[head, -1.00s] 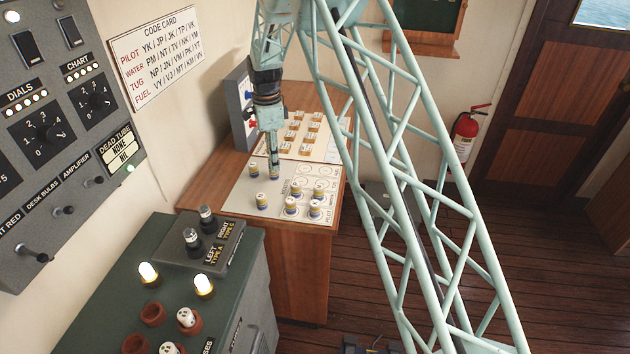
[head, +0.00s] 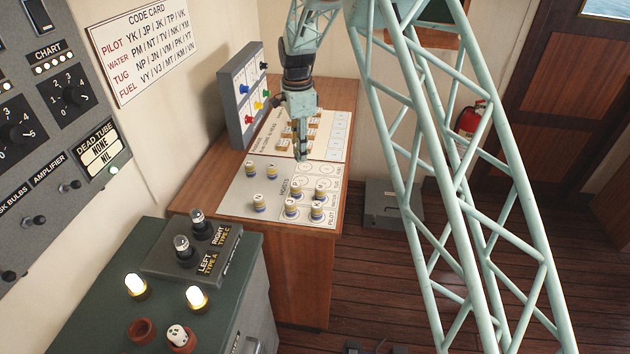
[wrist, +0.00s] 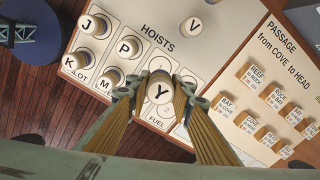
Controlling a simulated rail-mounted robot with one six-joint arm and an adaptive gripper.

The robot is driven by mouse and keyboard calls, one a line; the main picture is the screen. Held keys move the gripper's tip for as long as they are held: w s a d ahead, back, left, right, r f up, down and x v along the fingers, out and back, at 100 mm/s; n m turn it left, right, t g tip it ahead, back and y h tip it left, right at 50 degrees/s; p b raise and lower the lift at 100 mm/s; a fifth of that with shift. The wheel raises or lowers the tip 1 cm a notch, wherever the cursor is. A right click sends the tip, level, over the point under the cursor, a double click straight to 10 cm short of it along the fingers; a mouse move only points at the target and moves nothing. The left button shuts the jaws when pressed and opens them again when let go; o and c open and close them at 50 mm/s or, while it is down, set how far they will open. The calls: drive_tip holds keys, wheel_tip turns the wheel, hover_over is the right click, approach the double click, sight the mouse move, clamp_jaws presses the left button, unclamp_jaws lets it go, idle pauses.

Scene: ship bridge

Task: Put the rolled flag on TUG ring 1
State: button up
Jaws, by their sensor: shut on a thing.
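My gripper (wrist: 160,88) is shut on a rolled flag marked Y (wrist: 160,92), whose round white top faces the wrist camera. In the head view my gripper (head: 301,155) hangs over the far part of the HOISTS board (head: 240,203); I cannot make out the flag there. In the wrist view the Y covers part of the ring cells beside the FUEL label. Flags K (wrist: 75,62), J (wrist: 95,25), M (wrist: 108,82) and P (wrist: 128,46) stand at the PILOT end.
Flag V (wrist: 194,26) stands off the rings, among several loose flags on the board's left side. The PASSAGE board (wrist: 230,125) with several labelled blocks lies beside HOISTS. A grey panel with coloured knobs (head: 236,105) stands behind. A code card (head: 140,45) hangs on the wall.

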idle(0.4)
hover_over(301, 181)
drive_tip(key=shift+w+f, duration=0.1)
drive_tip(key=shift+f, duration=3.05)
drive_tip(key=shift+f+b, duration=0.35)
drive_tip(key=shift+f, duration=1.5)
drive_tip(key=shift+f, duration=0.15)
drive_tip(key=o, duration=0.6)
drive_tip(key=shift+o, duration=0.7)
